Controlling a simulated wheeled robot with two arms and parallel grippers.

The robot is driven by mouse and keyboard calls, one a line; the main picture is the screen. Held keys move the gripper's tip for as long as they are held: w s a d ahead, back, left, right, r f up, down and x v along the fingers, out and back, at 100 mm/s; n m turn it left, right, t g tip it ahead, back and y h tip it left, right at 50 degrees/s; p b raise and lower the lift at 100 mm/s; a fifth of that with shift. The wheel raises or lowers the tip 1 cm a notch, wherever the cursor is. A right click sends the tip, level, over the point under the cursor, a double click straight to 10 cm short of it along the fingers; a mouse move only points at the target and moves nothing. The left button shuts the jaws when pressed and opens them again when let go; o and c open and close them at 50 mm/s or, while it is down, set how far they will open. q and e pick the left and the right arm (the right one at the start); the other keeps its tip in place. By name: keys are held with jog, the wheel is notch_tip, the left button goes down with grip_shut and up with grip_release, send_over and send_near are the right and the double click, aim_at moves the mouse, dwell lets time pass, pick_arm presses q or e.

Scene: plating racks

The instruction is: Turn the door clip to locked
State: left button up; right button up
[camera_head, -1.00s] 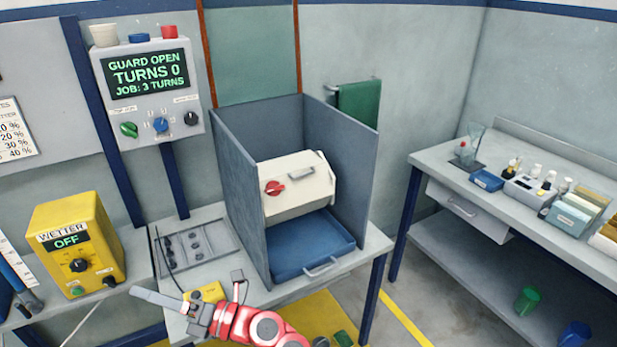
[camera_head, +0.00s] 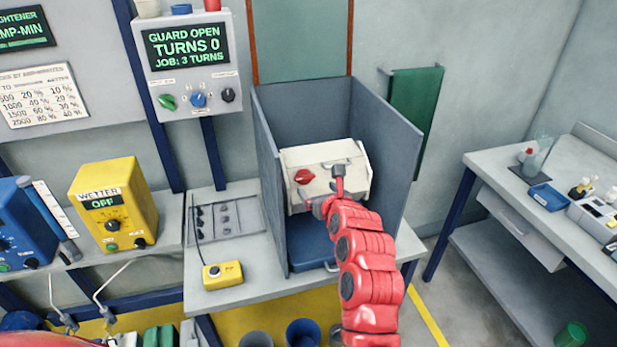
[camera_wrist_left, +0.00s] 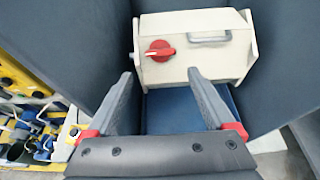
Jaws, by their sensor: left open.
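The red door clip (camera_head: 303,176) sits on the front of a cream box (camera_head: 312,155) inside a grey three-walled guard. My left gripper (camera_head: 326,190) is in front of the box, just right of and below the clip. In the left wrist view my left gripper (camera_wrist_left: 160,77) is open and empty, with its fingertips on either side below the clip and apart from it. My right gripper is not seen.
The guard's grey side walls (camera_head: 385,135) flank the box. A blue tray (camera_head: 300,252) lies under it. A grey handle (camera_wrist_left: 210,38) is right of the clip. The panel screen (camera_head: 187,45) reads "GUARD OPEN, TURNS 0". A yellow box (camera_head: 222,275) stands on the bench.

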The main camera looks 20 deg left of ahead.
aim_at(305, 178)
pick_arm(q)
jog(key=p+x, duration=0.1)
jog(key=x, duration=0.8)
jog(key=shift+w+p, duration=0.2)
jog(key=shift+p, duration=0.1)
jog(key=shift+w+a+f, duration=0.3)
jog(key=shift+a+f, duration=0.05)
jog(key=c, duration=1.1)
